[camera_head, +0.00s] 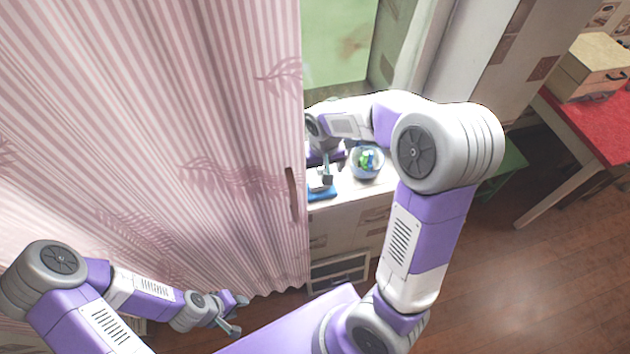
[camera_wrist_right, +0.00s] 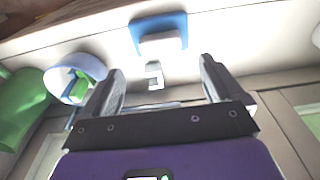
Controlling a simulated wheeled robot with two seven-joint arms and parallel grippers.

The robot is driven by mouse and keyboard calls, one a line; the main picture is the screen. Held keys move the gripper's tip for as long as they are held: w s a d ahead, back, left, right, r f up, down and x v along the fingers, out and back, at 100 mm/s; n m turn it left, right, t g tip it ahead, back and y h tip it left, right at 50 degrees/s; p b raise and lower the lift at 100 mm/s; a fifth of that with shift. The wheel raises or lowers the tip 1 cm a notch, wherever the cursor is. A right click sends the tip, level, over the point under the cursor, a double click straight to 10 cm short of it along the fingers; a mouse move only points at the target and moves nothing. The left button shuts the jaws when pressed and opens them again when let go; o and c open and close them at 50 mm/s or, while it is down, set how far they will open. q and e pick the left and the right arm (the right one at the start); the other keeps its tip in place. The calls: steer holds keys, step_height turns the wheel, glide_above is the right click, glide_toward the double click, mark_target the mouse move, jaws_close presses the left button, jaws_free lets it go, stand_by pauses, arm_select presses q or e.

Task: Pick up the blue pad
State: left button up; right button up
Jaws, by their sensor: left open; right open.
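The blue pad (camera_head: 322,195) lies on the white counter near its front edge, partly hidden by my right gripper in the head view. In the right wrist view the blue pad (camera_wrist_right: 148,24) lies beyond the fingertips, with a pale block-like piece on it. My right gripper (camera_head: 325,178) is open above the counter by the pad. In the right wrist view its two fingers (camera_wrist_right: 160,70) are apart with nothing gripped, and the pad lines up roughly with the gap. My left gripper (camera_head: 236,315) is open, low in front of the curtain, away from the pad.
A glass bowl (camera_head: 354,171) with green and blue things stands right of the pad. A pink striped curtain (camera_head: 200,120) hides everything left of the counter (camera_head: 350,196). A small grey piece (camera_wrist_right: 154,76) shows between the fingers. A red table (camera_head: 602,125) with a box is far right.

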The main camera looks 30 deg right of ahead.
mark_target(320, 184)
step_height(320, 184, down, 6)
steer(key=shift+a+b, duration=0.1)
steer(key=shift+b, duration=0.5)
steer(key=c, duration=1.1)
steer(key=shift+r, duration=0.1)
steer(key=shift+c, duration=0.2)
step_height(320, 184, up, 10)
steer(key=p, duration=0.2)
steer(key=o, duration=0.4)
steer(key=shift+c, duration=1.4)
steer(key=shift+s, duration=0.1)
